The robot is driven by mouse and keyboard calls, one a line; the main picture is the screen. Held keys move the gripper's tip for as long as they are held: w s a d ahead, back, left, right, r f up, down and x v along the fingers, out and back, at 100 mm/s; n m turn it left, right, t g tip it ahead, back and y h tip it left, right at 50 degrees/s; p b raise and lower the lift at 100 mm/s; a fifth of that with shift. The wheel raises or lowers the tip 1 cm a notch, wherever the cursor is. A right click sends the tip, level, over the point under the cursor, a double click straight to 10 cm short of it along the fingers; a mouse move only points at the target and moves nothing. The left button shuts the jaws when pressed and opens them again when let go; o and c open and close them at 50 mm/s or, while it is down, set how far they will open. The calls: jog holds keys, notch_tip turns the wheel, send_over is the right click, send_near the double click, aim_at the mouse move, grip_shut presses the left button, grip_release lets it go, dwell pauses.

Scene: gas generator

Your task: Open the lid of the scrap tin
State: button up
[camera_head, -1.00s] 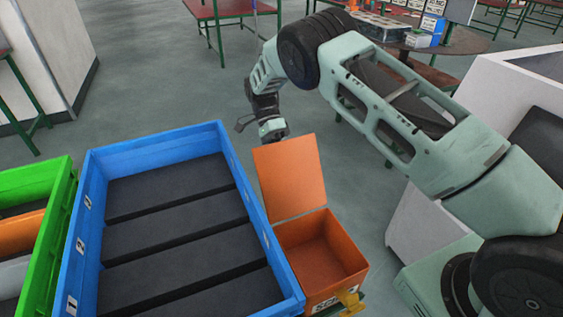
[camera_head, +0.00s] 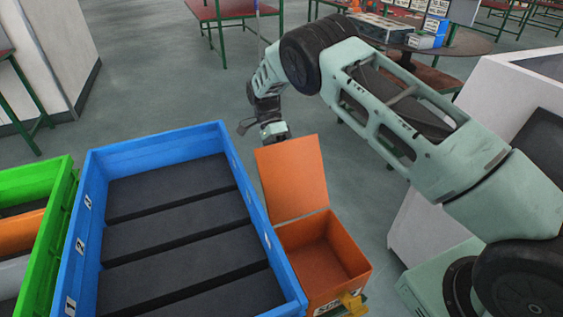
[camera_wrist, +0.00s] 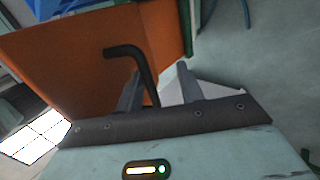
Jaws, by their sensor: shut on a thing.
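The scrap tin (camera_head: 352,262) is an orange box beside the blue crate, with a partly hidden label on its front. Its orange lid (camera_head: 293,180) stands raised at the back edge, leaving the tin's inside exposed and apparently empty. A large orange face, apparently the lid, fills the left of the wrist view (camera_wrist: 75,75). My gripper (camera_wrist: 158,75) is at the lid's far upper edge, its fingers hidden in the head view. In the wrist view it is shut on a black bent rod (camera_wrist: 128,51). I cannot tell whether the rod joins the lid.
A blue crate (camera_head: 225,147) with dark slats stands directly left of the tin. A green crate (camera_head: 62,190) is at the far left. A white cabinet (camera_head: 483,95) stands at the right. Open grey floor lies behind the tin.

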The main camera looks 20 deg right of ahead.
jog(key=shift+w+r, duration=0.15)
dwell(0.3)
jog(key=b+v, duration=0.2)
jog(key=v, duration=0.5)
jog(key=shift+r, duration=0.2)
dwell(0.3)
